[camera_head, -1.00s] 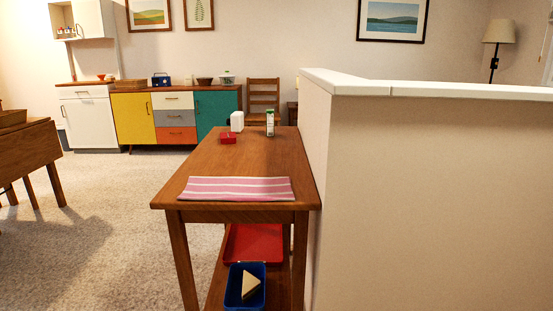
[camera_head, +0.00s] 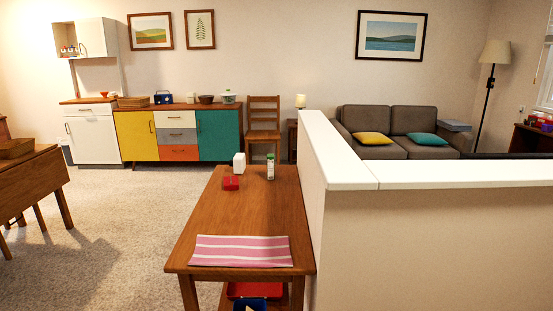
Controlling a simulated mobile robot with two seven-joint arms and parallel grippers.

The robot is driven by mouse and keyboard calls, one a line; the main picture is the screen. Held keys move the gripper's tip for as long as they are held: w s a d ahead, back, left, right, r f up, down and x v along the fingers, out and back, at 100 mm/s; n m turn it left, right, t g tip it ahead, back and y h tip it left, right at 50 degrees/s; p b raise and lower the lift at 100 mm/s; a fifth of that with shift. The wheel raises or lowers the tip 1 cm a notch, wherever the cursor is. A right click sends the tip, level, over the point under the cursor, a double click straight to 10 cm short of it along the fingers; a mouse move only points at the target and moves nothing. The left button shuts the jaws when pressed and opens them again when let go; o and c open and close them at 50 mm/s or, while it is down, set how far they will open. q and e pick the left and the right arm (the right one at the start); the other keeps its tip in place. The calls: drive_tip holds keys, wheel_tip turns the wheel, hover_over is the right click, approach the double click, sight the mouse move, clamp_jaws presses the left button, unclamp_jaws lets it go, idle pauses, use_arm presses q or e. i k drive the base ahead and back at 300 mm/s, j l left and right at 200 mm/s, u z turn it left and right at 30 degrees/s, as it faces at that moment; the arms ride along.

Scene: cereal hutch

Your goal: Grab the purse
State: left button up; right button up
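I cannot make out a purse for certain in the head view. A small red object (camera_head: 231,183) lies on the long wooden table (camera_head: 215,222), too small to tell what it is. A white block-shaped item (camera_head: 239,163) and a white and green carton or bottle (camera_head: 270,166) stand near it. Small coloured items (camera_head: 541,123) sit on a dark desk at the far right edge, too small to tell apart. Neither of my grippers is in view.
A pink striped cloth (camera_head: 240,251) lies at the table's near end. A white-topped half wall (camera_head: 420,225) runs along the table's right side. Behind it stands a grey sofa (camera_head: 390,147) with cushions. Coloured cabinets (camera_head: 176,134) line the back wall. Carpet (camera_head: 115,225) left of the table is clear.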

sight(230, 182)
drive_tip(key=i+j+u, duration=0.15)
drive_tip(key=j+u, duration=0.25)
drive_tip(key=i+j+u, duration=0.25)
drive_tip(key=j+u, duration=0.15)
drive_tip(key=i+j+u, duration=0.25)
drive_tip(key=u, duration=0.15)
drive_tip(key=i+j+u, duration=0.25)
drive_tip(key=u, duration=0.15)
drive_tip(key=i+j+u, duration=0.1)
drive_tip(key=i+u, duration=0.3)
drive_tip(key=i+j+z, duration=0.1)
drive_tip(key=i+z, duration=0.25)
drive_tip(key=i, duration=0.2)
drive_tip(key=i+j+z, duration=0.2)
drive_tip(key=i+z, duration=0.15)
drive_tip(key=i, duration=0.25)
drive_tip(key=i+l+z, duration=0.1)
drive_tip(key=i+z, duration=1.5)
drive_tip(key=z, duration=0.25)
drive_tip(key=i+j+z, duration=0.2)
drive_tip(key=z, duration=0.2)
drive_tip(key=i+j+z, duration=0.15)
drive_tip(key=i+z, duration=0.3)
drive_tip(key=i+j+z, duration=0.3)
drive_tip(key=z, duration=0.2)
